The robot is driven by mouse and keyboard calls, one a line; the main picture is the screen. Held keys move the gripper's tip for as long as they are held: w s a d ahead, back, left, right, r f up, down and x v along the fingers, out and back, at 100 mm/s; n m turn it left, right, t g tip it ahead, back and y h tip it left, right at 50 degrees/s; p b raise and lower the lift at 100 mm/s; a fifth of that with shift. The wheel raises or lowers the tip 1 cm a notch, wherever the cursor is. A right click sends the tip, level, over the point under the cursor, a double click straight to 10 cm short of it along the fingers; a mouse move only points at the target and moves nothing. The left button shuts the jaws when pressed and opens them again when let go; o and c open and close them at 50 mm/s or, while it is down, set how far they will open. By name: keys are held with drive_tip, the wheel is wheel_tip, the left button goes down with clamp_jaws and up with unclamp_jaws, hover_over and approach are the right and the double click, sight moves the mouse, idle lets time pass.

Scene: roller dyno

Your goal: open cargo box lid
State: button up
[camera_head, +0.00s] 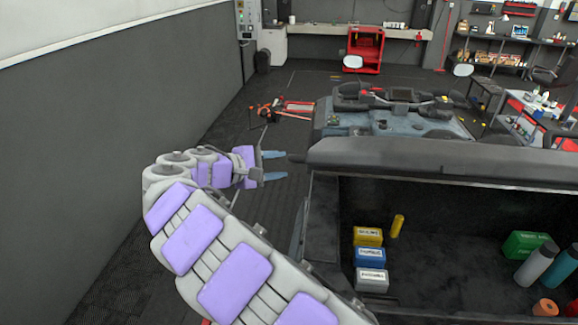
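The cargo box (320,215) is at the lower right, a dark box with its inside in view from above. A thick dark grey panel (440,160) runs along its far edge and looks like the lid, seen nearly edge-on and standing away from the opening. How far it is tilted is hard to tell. My gripper (273,166) is just left of the panel's left end. Its two blue fingers are spread apart with nothing visible between them. I cannot tell whether a fingertip touches the panel.
Inside the box are a yellow box (368,236), a blue box (370,257), a white box (372,279), a green box (527,244) and bottles (533,265). A vehicle (390,118) stands behind. A grey wall (120,100) is left, with free floor (115,270) beside it.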

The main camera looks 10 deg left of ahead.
drive_tip(key=v, duration=1.1)
drive_tip(key=shift+s, duration=0.35)
drive_tip(key=shift+a+r, duration=0.1)
